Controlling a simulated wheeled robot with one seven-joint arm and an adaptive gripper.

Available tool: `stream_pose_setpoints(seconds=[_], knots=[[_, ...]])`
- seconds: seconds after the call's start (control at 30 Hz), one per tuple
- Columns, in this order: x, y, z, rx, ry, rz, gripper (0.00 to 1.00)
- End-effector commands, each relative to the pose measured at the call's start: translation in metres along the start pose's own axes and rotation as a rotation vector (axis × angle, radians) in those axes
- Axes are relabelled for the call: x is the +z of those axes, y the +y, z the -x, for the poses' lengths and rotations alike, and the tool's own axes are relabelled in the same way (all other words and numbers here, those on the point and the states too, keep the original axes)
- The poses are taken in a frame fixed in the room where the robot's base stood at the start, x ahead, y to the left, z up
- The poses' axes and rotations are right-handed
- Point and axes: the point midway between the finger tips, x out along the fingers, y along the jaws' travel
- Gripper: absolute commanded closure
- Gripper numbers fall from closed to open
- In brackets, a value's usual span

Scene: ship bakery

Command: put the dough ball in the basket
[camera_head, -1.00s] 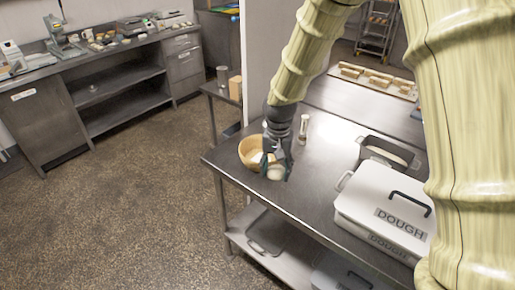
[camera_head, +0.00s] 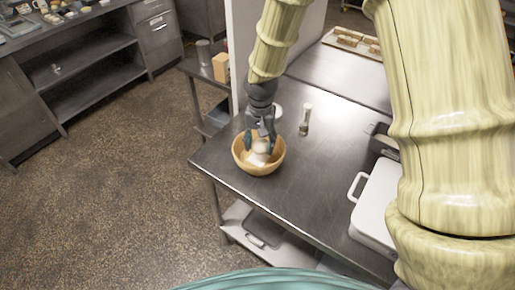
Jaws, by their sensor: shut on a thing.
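A round tan basket (camera_head: 238,155) stands on the steel table near its left corner. My gripper (camera_head: 260,146) points down over the basket, its dark fingers around a pale dough ball (camera_head: 260,147). The gripper is shut on the ball. The ball shows within the basket's outline. I cannot tell whether it touches the inside. Something whitish (camera_head: 259,159) shows in the basket below the ball. The fingers hide part of the basket's far side.
A small shaker-like bottle (camera_head: 305,119) stands right of the basket. A white lidded box (camera_head: 378,205) is on the table at the right. The steel table (camera_head: 310,175) is clear between them. A small white item (camera_head: 278,111) shows behind my gripper.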

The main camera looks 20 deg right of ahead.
Motion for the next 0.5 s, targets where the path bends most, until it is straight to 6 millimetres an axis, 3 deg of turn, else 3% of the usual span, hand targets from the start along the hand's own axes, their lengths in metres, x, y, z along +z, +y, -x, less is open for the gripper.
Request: stream_pose_setpoints(seconds=[0.2, 0.5], knots=[[-0.017, -0.010, -0.023, 0.009, -0.017, 0.000, 0.73], [-0.017, -0.009, -0.045, 0.011, -0.020, -0.001, 0.73]])
